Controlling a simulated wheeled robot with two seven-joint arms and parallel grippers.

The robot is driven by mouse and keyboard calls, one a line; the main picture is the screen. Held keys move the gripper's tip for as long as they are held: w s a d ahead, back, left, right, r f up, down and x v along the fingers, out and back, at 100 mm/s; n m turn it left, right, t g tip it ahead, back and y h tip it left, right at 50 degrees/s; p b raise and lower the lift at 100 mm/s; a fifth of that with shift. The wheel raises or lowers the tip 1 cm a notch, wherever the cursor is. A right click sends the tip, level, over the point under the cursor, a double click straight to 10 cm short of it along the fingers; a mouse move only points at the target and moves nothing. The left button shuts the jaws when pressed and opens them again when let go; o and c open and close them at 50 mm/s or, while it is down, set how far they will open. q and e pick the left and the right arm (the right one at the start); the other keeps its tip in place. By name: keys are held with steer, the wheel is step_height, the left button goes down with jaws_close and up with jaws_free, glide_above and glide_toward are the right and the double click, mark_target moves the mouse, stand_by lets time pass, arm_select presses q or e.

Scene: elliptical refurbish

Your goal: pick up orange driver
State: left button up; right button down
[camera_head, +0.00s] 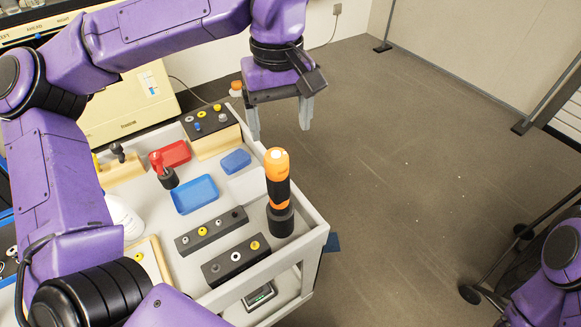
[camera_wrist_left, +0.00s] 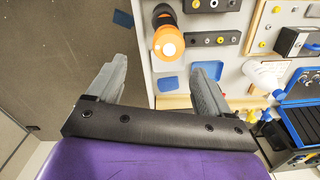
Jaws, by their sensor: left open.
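The orange driver (camera_head: 278,178) has an orange and black body and stands upright in a dark round holder (camera_head: 280,218) at the right end of the cart. In the left wrist view the driver (camera_wrist_left: 168,42) shows from above, its orange end towards the camera, ahead of the space between the fingers. My left gripper (camera_head: 280,122) is open and empty. It hangs above and beyond the driver, near the cart's far right edge, apart from it. The left gripper (camera_wrist_left: 158,82) also shows in the wrist view. My right gripper is out of view; only part of my right arm shows.
Dark blocks with fittings (camera_head: 236,259) lie near the driver. Open floor (camera_head: 420,150) lies right of the cart.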

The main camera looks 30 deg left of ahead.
mark_target(276, 153)
arm_select(q)
steer(key=s+f, duration=0.2)
steer(key=f, duration=0.1)
steer(key=shift+s+a+f, duration=0.1)
steer(key=shift+s+f, duration=0.1)
steer(key=shift+s, duration=0.05)
steer(key=f, duration=0.1)
steer(key=w+f, duration=0.1)
steer(key=f, duration=0.3)
steer(key=shift+w+a+p, duration=0.1)
steer(key=shift+w+p, duration=0.25)
steer(key=shift+f, duration=0.25)
steer(key=shift+s+r, duration=0.1)
steer(key=shift+s, duration=0.25)
steer(key=shift+w, duration=0.1)
jaws_close()
step_height(276, 153, up, 10)
steer(key=shift+r, duration=0.1)
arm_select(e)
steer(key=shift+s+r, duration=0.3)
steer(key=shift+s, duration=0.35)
